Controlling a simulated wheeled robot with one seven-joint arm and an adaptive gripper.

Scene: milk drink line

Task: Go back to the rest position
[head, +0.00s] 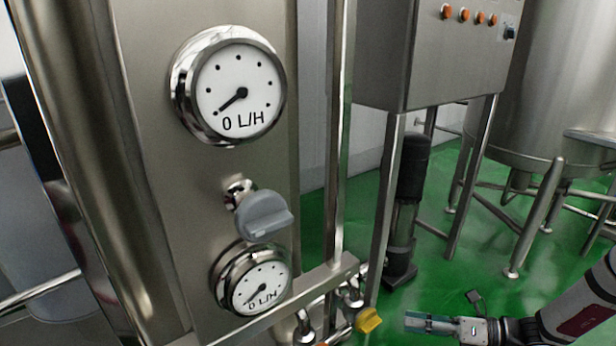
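My gripper (428,323) is at the bottom right, at the end of my arm, which comes in from the right edge. It points left, toward a yellow valve handle (368,320), with a gap of green floor between them. The fingers are small and seen from the side, so I cannot tell whether they are open or shut. Nothing held shows in them.
A steel panel on the left bears an upper gauge (238,90), a grey knob (263,213) and a lower gauge (257,286). Both gauges read "0 L/H". Pipes run beside the yellow handle. A control box (440,55), a black pump (410,170) and a tank (565,80) stand behind.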

